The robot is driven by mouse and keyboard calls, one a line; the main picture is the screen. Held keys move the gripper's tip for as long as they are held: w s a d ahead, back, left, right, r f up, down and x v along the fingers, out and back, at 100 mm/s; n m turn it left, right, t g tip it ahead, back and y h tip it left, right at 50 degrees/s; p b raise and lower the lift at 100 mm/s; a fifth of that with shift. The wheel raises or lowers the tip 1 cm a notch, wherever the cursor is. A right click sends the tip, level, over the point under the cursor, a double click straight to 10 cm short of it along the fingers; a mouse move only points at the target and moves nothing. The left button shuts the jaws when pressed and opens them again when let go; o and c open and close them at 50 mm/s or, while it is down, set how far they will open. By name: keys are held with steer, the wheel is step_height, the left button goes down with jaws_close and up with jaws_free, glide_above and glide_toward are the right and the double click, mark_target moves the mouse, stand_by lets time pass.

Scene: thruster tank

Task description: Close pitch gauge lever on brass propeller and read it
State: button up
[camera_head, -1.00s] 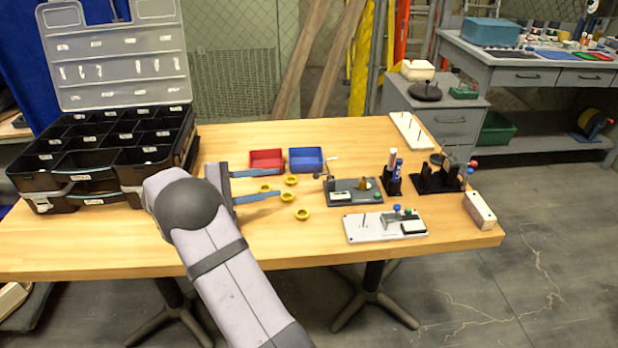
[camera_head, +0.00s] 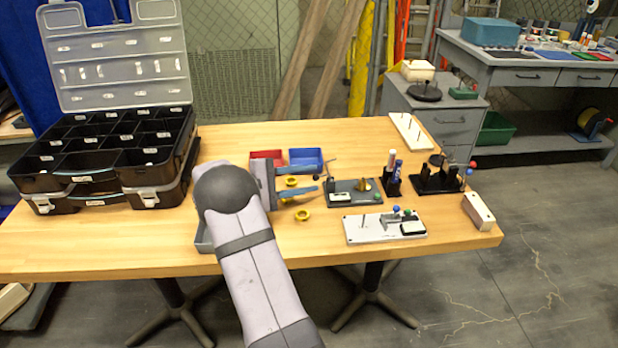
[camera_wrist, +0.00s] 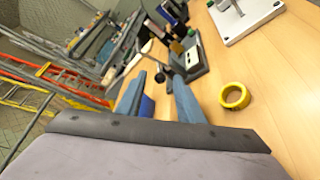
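The pitch gauge (camera_head: 340,202) is a dark grey block with a pale readout (camera_head: 340,196), on the table right of my gripper. A small brass piece (camera_head: 364,187), seemingly the propeller, stands on its back right. A thin lever (camera_head: 329,166) rises at its left end; in the wrist view the lever (camera_wrist: 151,52) sticks up and away from the block (camera_wrist: 196,68), with a black ball at its near end. The readout is too small to read. My gripper (camera_head: 318,179) is open and empty, its blue fingers pointing at the gauge's lever end. It also shows in the wrist view (camera_wrist: 158,92).
Yellow rings (camera_head: 303,215) lie beneath and beside my gripper. Red (camera_head: 266,154) and blue (camera_head: 306,150) bins stand behind it. A white plate with coloured knobs (camera_head: 370,236) lies in front of the gauge; a marker holder (camera_head: 391,185) stands right of it. A black organizer (camera_head: 110,180) fills the left.

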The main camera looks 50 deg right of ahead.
steer(key=shift+s+d+f, duration=0.15)
steer(key=shift+s+d, duration=0.05)
steer(key=shift+d, duration=0.25)
jaws_close()
